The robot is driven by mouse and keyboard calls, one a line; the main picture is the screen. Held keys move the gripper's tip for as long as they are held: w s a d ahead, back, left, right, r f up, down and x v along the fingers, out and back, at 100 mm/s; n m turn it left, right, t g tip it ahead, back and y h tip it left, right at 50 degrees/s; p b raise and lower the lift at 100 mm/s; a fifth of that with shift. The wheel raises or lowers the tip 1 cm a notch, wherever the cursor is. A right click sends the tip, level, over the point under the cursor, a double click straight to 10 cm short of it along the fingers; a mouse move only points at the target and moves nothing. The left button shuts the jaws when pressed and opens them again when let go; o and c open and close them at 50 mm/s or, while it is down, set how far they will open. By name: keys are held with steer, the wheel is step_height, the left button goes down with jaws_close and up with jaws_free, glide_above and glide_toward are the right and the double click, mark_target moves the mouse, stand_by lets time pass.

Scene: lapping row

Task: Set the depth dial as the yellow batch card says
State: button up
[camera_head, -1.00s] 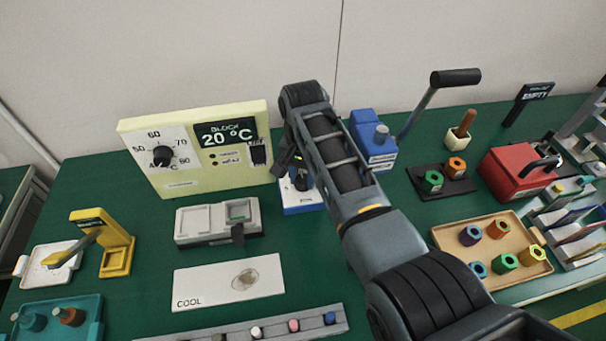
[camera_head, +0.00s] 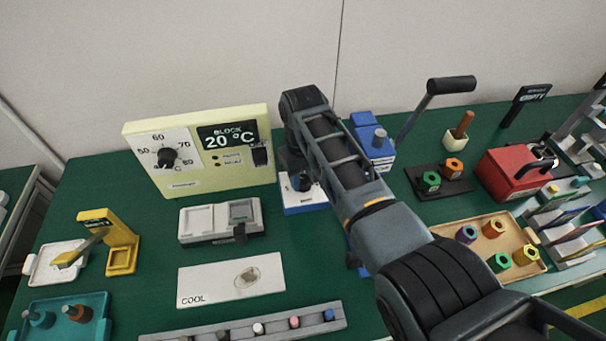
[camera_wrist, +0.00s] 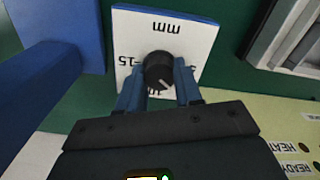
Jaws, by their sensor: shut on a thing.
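The depth dial is a black round knob (camera_wrist: 158,71) with a pale pointer line, on a white plate (camera_wrist: 185,32) marked "mm" and "15", upside down in the wrist view. The pointer slants to the lower right there; the other marks are covered. My gripper (camera_wrist: 158,84) is shut on the knob, one blue finger at each side. In the head view the dial's blue unit (camera_head: 305,207) stands behind my arm, which partly hides it and my gripper (camera_head: 300,177). Coloured cards (camera_head: 565,233) stand in a rack at the right; I cannot read a yellow batch card.
A pale yellow heater box (camera_head: 185,188) reading "BLOCK 20 °C" stands left of the dial. In front lie a grey fixture (camera_head: 205,238) and a white COOL plate (camera_head: 215,292). A blue machine (camera_head: 372,140) with a lever stands right of my arm.

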mark_target(302, 179)
steer(key=n, duration=0.3)
steer(key=shift+w+r+n, duration=0.1)
steer(key=shift+n, duration=0.3)
steer(key=shift+a+n, duration=0.1)
steer(key=shift+n, duration=1.7)
steer(key=o, duration=1)
steer(key=shift+o, duration=0.2)
steer(key=shift+r, duration=3.85)
